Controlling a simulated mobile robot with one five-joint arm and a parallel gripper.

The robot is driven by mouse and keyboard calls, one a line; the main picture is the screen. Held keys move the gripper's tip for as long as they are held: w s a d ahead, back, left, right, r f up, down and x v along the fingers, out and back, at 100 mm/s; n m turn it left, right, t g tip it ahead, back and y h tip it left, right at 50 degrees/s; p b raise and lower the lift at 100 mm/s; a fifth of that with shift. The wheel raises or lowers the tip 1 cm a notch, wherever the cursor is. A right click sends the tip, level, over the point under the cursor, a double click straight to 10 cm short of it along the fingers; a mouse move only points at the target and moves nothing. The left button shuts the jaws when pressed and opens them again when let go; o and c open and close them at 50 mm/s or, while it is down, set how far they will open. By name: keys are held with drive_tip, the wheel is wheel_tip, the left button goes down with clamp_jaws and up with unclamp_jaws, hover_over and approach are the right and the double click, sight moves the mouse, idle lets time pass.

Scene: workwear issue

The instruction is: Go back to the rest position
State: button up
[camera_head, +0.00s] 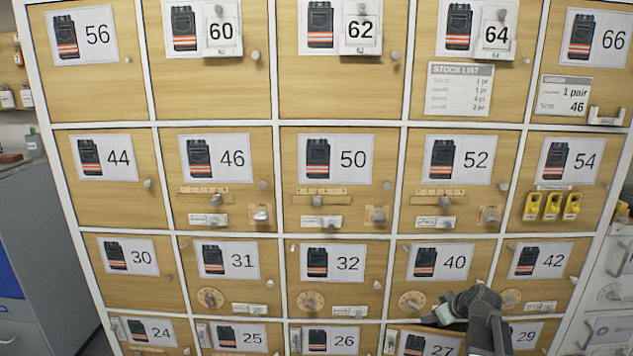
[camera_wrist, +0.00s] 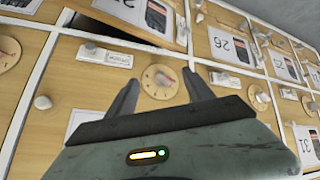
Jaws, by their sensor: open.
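My gripper (camera_head: 455,306) is at the lower right of the head view, in front of the locker wall near doors 40 and 42. In the wrist view its two fingers (camera_wrist: 161,88) are spread apart with nothing held between them. A round dial (camera_wrist: 160,81) on a wooden door shows beyond the gap between the fingers. My arm hides part of the wall around doors 27 and 29 in the head view.
The locker wall has rows of numbered wooden doors with knobs, dials and latches. Door 27 (camera_head: 440,345) seems slightly ajar; a dark gap (camera_wrist: 120,33) shows in the wrist view. A grey cabinet (camera_head: 35,230) stands left; white drawers (camera_head: 610,290) stand right.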

drive_tip(key=s+a+f+g, duration=0.1)
drive_tip(key=s+a+g, duration=0.15)
drive_tip(key=a, duration=0.65)
drive_tip(key=s+a+f+g, duration=0.15)
drive_tip(key=s+a, duration=0.25)
drive_tip(key=a, duration=0.4)
drive_tip(key=s+a+f+g, duration=0.1)
drive_tip(key=s+a+f, duration=0.15)
drive_tip(key=a, duration=0.65)
drive_tip(key=s+d+m+g+h, duration=0.1)
drive_tip(key=s+d+m+g, duration=0.2)
drive_tip(key=s+m, duration=0.35)
wheel_tip(320, 180, up, 38)
drive_tip(key=s+n+p, duration=0.1)
drive_tip(key=p, duration=3.7)
drive_tip(key=shift+s+a+f, duration=0.15)
drive_tip(key=shift+s, duration=0.25)
